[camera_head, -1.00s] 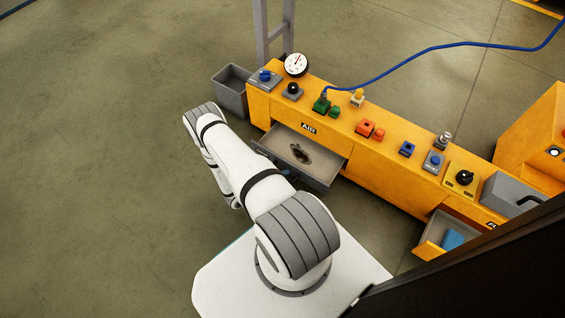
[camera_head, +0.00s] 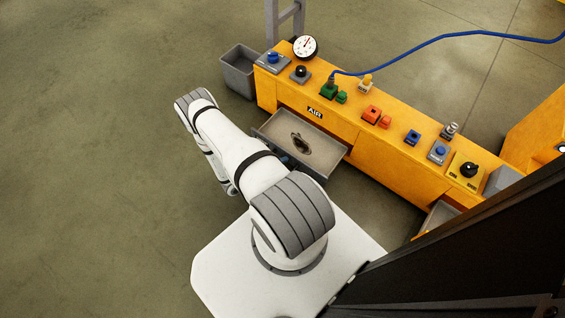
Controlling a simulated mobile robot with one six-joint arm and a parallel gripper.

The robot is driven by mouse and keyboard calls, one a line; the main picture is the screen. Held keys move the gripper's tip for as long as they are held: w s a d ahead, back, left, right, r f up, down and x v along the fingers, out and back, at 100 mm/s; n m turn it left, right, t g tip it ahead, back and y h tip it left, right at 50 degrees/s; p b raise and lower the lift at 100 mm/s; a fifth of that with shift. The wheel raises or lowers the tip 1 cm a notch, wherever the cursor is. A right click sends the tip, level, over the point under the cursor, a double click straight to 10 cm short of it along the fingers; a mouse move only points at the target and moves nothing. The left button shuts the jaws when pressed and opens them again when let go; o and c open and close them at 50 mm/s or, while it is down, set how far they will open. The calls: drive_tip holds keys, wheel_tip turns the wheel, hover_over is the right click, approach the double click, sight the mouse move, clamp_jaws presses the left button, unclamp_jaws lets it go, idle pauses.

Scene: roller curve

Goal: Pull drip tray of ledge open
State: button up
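The drip tray (camera_head: 312,135) is a grey, shallow drawer at the left end of the yellow ledge (camera_head: 352,142), beside the AIR label. It stands out from the ledge front, and a dark stain (camera_head: 300,143) shows on its floor. My white arm lies in front of the tray and covers part of its front edge. A small dark and blue part shows between the arm and the tray front; I cannot tell what it is. My gripper's fingers are hidden, so whether they touch the tray does not show.
Gauge (camera_head: 305,47), several coloured buttons and a blue hose (camera_head: 400,52) sit on the ledge top. A grey bin (camera_head: 238,72) stands at its left end. A second open drawer (camera_head: 438,217) is partly hidden at right. Floor on the left is clear.

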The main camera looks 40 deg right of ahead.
drive_tip(key=p+v, duration=0.2)
drive_tip(key=v, duration=0.6)
idle(0.6)
drive_tip(key=w+a+r+m+g+y+p, duration=0.1)
drive_tip(key=w+a+r+y+p, duration=0.3)
drive_tip(key=r, duration=1.1)
drive_tip(key=w+r+y+p, duration=0.15)
drive_tip(key=r+p, duration=0.45)
drive_tip(key=r, duration=0.9)
drive_tip(key=w+a+r+m+g+y+p, duration=0.15)
drive_tip(key=w+r+p, duration=0.3)
drive_tip(key=r, duration=1.15)
drive_tip(key=s+a+r+n+t+y+p, duration=0.1)
drive_tip(key=s+r+p, duration=0.4)
drive_tip(key=r, duration=0.9)
drive_tip(key=s+a+r+n+t+y+p, duration=0.2)
drive_tip(key=s+a+r+t+y+p, duration=0.2)
drive_tip(key=r, duration=1.1)
drive_tip(key=s+a+r+n+t+y+p, duration=0.1)
drive_tip(key=s+a+r+t+y+p, duration=0.2)
drive_tip(key=r+p, duration=0.6)
drive_tip(key=s+a+r+t, duration=0.1)
drive_tip(key=s+a+r, duration=0.1)
drive_tip(key=r, duration=0.4)
drive_tip(key=shift+s+r, duration=0.25)
drive_tip(key=shift+s, duration=0.55)
